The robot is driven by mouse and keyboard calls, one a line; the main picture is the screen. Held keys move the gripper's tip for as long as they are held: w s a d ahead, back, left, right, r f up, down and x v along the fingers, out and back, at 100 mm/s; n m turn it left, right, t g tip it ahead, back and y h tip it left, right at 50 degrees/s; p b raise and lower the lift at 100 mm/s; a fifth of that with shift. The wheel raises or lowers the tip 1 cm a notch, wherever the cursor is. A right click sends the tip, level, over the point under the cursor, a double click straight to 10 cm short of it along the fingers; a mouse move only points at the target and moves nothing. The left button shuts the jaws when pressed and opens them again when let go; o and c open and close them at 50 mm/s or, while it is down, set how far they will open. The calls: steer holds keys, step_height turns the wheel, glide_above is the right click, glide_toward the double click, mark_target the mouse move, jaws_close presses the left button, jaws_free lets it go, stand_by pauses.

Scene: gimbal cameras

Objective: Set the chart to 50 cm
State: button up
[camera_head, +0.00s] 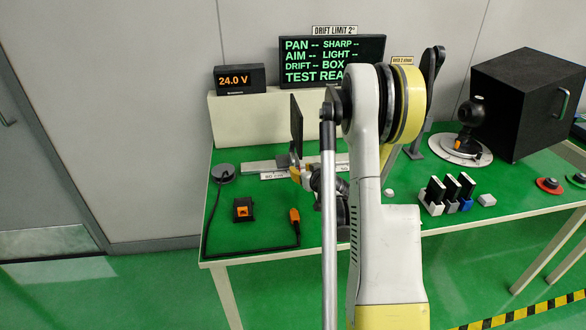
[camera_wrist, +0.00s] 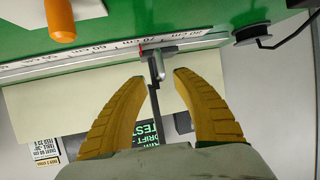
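The chart is a thin black upright panel (camera_head: 296,124) on a pale rail (camera_head: 262,166) at the back left of the green table. In the wrist view the chart (camera_wrist: 154,102) shows edge-on, on a grey carriage (camera_wrist: 160,58). A red mark (camera_wrist: 147,47) on the carriage is close to the 70 cm label; the exact reading is unclear. The 60 cm label (camera_wrist: 104,47) is to its left, with 50 cm further left. My gripper (camera_wrist: 158,77) is open, its yellow fingers either side of the chart's post, with gaps visible. In the head view my arm partly hides it.
A display (camera_head: 331,61) reads TEST READY, beside a 24.0 V box (camera_head: 240,80). An orange handle (camera_head: 295,222) on a cable lies in front of the rail, near a black-orange block (camera_head: 243,209). A black box (camera_head: 527,100) and gimbal camera (camera_head: 470,122) stand right.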

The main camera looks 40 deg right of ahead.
mark_target(294, 165)
steer(key=b+x, duration=0.2)
steer(key=x, duration=0.6)
jaws_close()
